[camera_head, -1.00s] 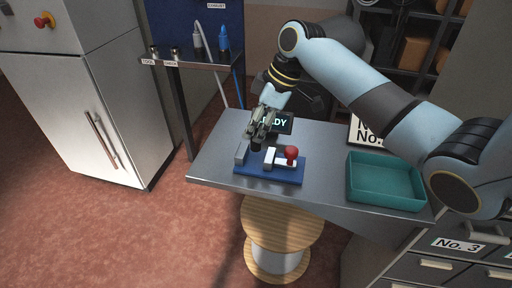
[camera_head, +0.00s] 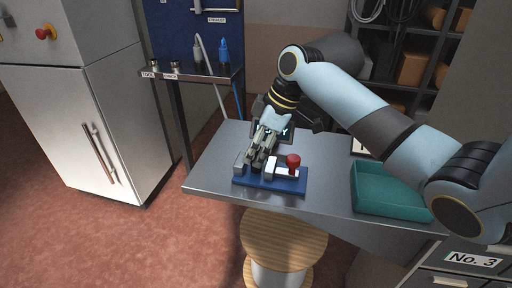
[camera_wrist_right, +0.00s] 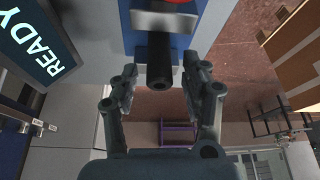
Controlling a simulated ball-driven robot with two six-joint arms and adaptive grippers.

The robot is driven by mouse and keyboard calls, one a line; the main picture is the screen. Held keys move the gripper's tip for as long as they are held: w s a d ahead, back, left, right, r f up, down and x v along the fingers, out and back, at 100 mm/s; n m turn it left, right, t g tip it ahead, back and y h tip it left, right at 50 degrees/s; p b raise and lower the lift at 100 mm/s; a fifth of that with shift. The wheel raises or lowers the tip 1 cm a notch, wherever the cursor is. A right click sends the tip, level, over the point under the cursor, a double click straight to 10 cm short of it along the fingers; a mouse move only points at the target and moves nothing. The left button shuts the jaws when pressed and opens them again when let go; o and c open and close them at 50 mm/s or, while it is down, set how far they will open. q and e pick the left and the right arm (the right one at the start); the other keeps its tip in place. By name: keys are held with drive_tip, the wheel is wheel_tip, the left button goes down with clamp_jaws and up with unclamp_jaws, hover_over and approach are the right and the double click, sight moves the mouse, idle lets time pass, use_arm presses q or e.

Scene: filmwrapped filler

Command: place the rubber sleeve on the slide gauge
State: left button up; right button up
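The slide gauge, with its blue base (camera_head: 285,184), grey jaw blocks (camera_head: 239,166) and red knob (camera_head: 293,161), lies on the table. The rubber sleeve (camera_wrist_right: 159,68) is a short black tube, seen in the right wrist view with its holed end facing the camera, by a grey jaw block (camera_wrist_right: 165,20). My right gripper (camera_head: 257,161) is over the left part of the gauge. In the wrist view its two fingers (camera_wrist_right: 159,88) stand on either side of the sleeve with gaps showing. I cannot tell whether the sleeve touches the jaws. My left gripper is out of view.
A teal tray (camera_head: 390,192) stands on the table (camera_head: 325,200) to the right of the gauge. A READY display (camera_wrist_right: 38,50) is close beside the gripper. A wooden spool (camera_head: 283,240) stands in front of the table, and a shelf with tools is at the back left.

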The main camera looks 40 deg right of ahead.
drive_tip(key=v, duration=1.2)
drive_tip(key=shift+b, duration=0.4)
drive_tip(key=shift+r, duration=0.1)
